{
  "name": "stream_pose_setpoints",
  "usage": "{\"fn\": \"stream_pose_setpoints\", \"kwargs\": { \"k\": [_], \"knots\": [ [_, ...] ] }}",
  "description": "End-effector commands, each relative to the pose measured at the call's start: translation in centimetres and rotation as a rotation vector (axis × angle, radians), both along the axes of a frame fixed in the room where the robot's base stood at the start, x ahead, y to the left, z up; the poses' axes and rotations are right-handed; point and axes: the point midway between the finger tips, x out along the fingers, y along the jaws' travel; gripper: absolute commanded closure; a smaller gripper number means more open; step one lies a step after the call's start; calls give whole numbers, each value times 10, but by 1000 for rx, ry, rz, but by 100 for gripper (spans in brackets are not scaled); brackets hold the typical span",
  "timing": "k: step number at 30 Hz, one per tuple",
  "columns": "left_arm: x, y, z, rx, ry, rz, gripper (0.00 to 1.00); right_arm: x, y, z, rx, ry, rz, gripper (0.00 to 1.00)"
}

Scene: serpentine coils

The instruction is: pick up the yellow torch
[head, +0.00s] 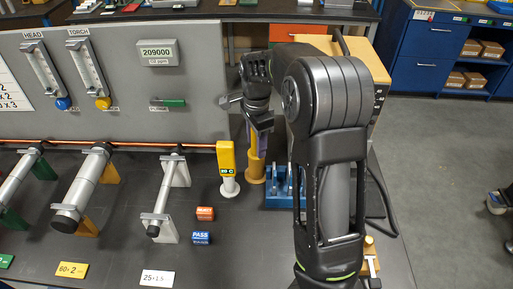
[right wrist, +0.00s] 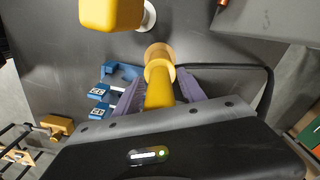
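The yellow torch (head: 256,171) stands upright on the dark bench, with a wider orange-yellow round end at its base. My right gripper (head: 260,140) has come down over its upper part. In the right wrist view the torch (right wrist: 159,90) runs between the two purple fingers (right wrist: 160,88), one on each side. The fingers lie close along the torch, but I cannot tell whether they press on it. The torch's top is hidden by the gripper body. My left gripper is not in view.
A yellow meter (head: 226,157) on a white stand is just left of the torch. A blue rack (head: 278,196) stands close on the right. Orange (head: 205,213) and blue (head: 201,238) blocks lie in front. A grey panel (head: 125,85) rises behind. Metal tubes on stands fill the left.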

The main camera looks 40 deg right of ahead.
Motion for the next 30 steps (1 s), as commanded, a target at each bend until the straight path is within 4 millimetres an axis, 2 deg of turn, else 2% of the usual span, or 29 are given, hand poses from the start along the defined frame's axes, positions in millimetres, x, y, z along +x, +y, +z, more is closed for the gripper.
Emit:
{"fn": "stream_pose_setpoints", "kwargs": {
  "k": [2, 17, 30],
  "knots": [
    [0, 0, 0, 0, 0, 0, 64, 0, 0, 0, 0, 0, 0, 60],
    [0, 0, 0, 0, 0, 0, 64, 0, 0, 0, 0, 0, 0, 100],
    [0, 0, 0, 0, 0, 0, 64, 0, 0, 0, 0, -1, 0, 100]
  ]
}}
